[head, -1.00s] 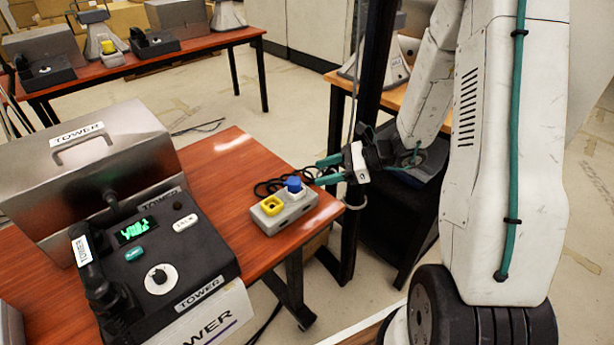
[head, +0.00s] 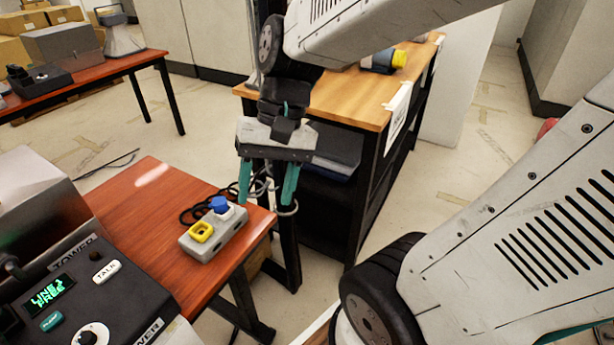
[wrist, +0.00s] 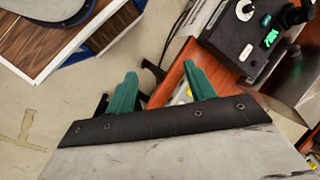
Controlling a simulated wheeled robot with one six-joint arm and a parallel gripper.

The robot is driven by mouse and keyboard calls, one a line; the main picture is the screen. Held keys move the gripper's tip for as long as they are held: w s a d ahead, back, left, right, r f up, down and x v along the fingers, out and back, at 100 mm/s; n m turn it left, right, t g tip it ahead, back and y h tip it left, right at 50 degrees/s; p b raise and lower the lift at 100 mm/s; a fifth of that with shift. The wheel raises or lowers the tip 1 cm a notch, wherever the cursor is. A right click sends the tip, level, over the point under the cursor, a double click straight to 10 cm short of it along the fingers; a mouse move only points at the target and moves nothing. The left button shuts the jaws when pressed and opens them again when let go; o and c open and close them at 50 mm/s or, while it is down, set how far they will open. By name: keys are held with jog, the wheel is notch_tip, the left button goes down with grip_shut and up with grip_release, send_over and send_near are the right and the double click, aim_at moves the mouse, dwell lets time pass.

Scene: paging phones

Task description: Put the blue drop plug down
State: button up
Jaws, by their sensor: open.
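The blue drop plug (head: 220,204) sits upright on the far end of a grey two-socket box (head: 232,236) on the red-brown table. The box's nearer socket is yellow (head: 201,232). In the head view, my gripper (head: 266,203) hangs fingers down to the right of the plug, with its teal fingers spread and nothing clearly held. It appears just beyond the table's right edge. In the wrist view, my gripper (wrist: 160,72) is also open. The plug cannot be made out in the wrist view.
The black TOWER phone console (head: 75,290) stands on the table (head: 140,215) to the left. A black cable (head: 200,210) lies behind the box. A wooden-topped shelf (head: 350,95) stands behind my gripper. Another table (head: 110,70) is at the back left.

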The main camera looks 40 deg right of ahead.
jog(key=s+d+r+n+t+h, duration=0.2)
jog(key=s+d+r+n+h, duration=0.1)
jog(key=s, duration=0.3)
jog(key=shift+d+r+n+h, duration=0.2)
jog(key=shift+n+h, duration=0.4)
jog(key=shift+n, duration=0.3)
dwell(2.4)
